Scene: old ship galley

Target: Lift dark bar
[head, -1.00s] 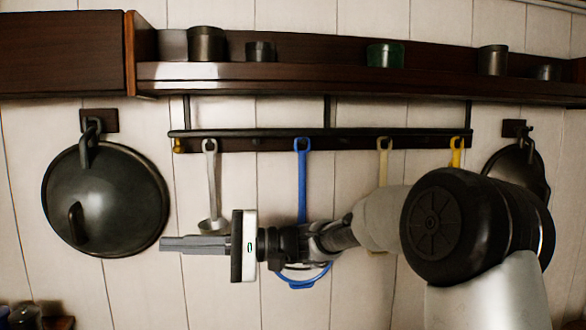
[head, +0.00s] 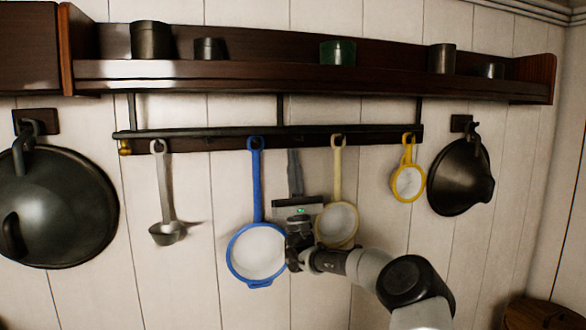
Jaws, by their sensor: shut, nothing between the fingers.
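The dark bar (head: 210,131) runs level along the wall under the shelf, in front of a dark wooden backing strip. Thin uprights join it to the shelf's underside, and a brass-coloured end piece shows at its left. My gripper (head: 293,153) points up just below the bar, between the blue-rimmed pan and the cream pan. Its fingers are shut with nothing between them. The tips look close under the bar; whether they touch it I cannot tell.
On the rail hang a ladle (head: 165,205), a blue-rimmed pan (head: 257,250), a cream pan (head: 337,222) and a small yellow-rimmed pan (head: 408,182). Dark lids hang at left (head: 60,205) and right (head: 461,177). A shelf (head: 280,77) with several cups overhangs the bar.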

